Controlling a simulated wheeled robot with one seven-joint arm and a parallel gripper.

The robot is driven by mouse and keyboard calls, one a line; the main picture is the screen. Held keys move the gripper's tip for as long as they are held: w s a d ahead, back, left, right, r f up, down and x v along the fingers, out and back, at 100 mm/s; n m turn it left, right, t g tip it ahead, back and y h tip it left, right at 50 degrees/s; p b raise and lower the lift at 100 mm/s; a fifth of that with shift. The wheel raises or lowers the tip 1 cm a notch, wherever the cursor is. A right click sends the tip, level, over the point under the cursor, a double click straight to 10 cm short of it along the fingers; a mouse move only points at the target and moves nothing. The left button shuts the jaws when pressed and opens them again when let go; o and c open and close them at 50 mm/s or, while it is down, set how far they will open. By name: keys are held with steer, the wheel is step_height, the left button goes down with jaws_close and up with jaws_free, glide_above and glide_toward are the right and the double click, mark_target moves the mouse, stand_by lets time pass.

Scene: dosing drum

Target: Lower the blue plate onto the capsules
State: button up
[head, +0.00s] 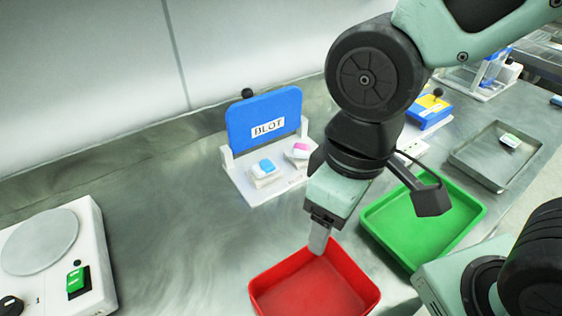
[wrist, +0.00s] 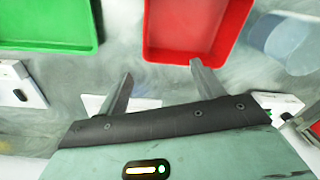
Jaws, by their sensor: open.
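The blue plate (head: 264,117) stands raised and nearly upright at the back of a white base (head: 243,184). It has a BLOT label and a black knob (head: 247,93) on its top edge. Two capsules lie on the base in front of it, a blue and white one (head: 263,168) and a pink and white one (head: 301,149). My gripper (head: 320,238) points down in front and to the right of the base, near the red tray, apart from the plate. In the wrist view my gripper (wrist: 158,80) is open with nothing between its fingers.
A red tray (head: 262,290) lies in front of my gripper and a green tray (head: 478,207) to its right. A white scale-like device (head: 92,255) stands at the left. A grey metal tray (head: 465,150) is at the right. The counter between the device and the base is clear.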

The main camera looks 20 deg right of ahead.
steer(key=shift+w+r, duration=0.15)
steer(key=shift+r, duration=0.05)
steer(key=c, duration=0.5)
steer(key=shift+m+t+y, duration=0.3)
steer(key=shift+m, duration=0.1)
steer(key=w+r+p, duration=0.1)
steer(key=w, duration=0.1)
steer(key=w+a+r+p, duration=0.1)
steer(key=w, duration=0.1)
steer(key=w+a+r+p, duration=0.1)
steer(key=r+p, duration=0.1)
steer(key=shift+w+a, duration=0.1)
steer(key=shift+w, duration=0.3)
jaws_close()
step_height(320, 180, up, 8)
steer(key=f+m+t+p, duration=0.1)
steer(key=m+t+p, duration=0.2)
steer(key=p, duration=0.6)
glide_above(256, 108)
steer(key=s+d, duration=0.1)
steer(key=d, duration=0.1)
steer(key=p+x, duration=0.3)
steer(key=x, duration=0.6)
steer(key=shift+w+f, duration=0.25)
steer(key=shift+w, duration=0.15)
steer(key=shift+a+t, duration=0.1)
steer(key=shift+t, duration=0.2)
steer(key=shift+f+b, duration=0.1)
steer(key=shift+b, duration=0.35)
